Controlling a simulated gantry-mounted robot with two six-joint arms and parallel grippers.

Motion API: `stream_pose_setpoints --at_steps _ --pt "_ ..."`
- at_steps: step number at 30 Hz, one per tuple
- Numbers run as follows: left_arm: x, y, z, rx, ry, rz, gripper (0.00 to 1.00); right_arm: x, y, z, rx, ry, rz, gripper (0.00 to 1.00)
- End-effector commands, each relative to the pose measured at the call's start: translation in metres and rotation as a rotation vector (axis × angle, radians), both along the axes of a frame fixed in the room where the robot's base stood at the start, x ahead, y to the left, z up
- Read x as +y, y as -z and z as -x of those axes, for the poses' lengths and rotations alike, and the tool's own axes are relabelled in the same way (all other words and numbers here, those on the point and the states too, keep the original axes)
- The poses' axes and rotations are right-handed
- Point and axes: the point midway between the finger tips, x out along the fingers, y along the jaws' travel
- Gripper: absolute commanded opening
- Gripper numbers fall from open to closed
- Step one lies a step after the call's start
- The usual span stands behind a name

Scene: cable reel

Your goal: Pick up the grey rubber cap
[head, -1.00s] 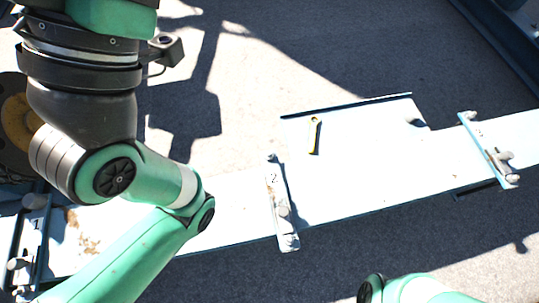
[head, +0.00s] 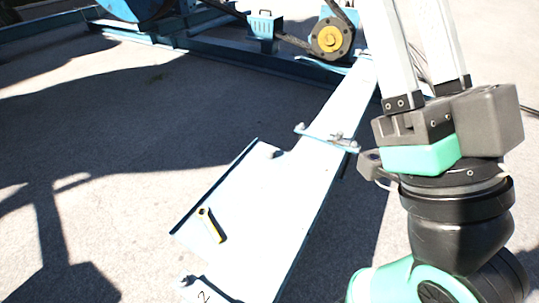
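A small dark grey lump (head: 273,154), probably the grey rubber cap, sits near the far right corner of the wide pale blue plate (head: 235,190). It is too small to make out clearly. My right gripper (head: 412,45) is up at the top right, well to the right of the plate and apart from it. Its two long pale fingers stand apart and point up; their tips are cut off by the top edge. Nothing shows between the visible parts of the fingers. My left gripper is not in view.
A yellow-and-black tool (head: 210,225) lies on the plate. A clamp bar (head: 328,138) with knobs crosses the long beam. Behind are a blue frame, a blue box (head: 264,24) and a motor with a yellow hub (head: 331,39). Open concrete (head: 110,140) lies left.

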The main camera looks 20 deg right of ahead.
Motion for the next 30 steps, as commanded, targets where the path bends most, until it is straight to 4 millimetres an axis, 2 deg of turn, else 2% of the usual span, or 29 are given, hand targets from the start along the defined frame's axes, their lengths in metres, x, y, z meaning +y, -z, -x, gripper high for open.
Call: stream_pose_setpoints --at_steps 12,14,21,30 --pt "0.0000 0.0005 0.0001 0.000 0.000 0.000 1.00 0.0000 0.0005 0.0001 0.000 0.000 0.000 0.50" --pt "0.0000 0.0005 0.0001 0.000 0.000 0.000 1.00 0.0000 0.0005 0.0001 0.000 0.000 0.000 0.57" --pt "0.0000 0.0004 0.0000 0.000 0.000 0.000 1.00 0.0000 0.0004 0.0000 0.000 0.000 0.000 1.00" --pt "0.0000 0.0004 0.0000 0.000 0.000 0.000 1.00 -0.0001 0.0002 0.0002 0.000 -0.020 -0.018 1.00"
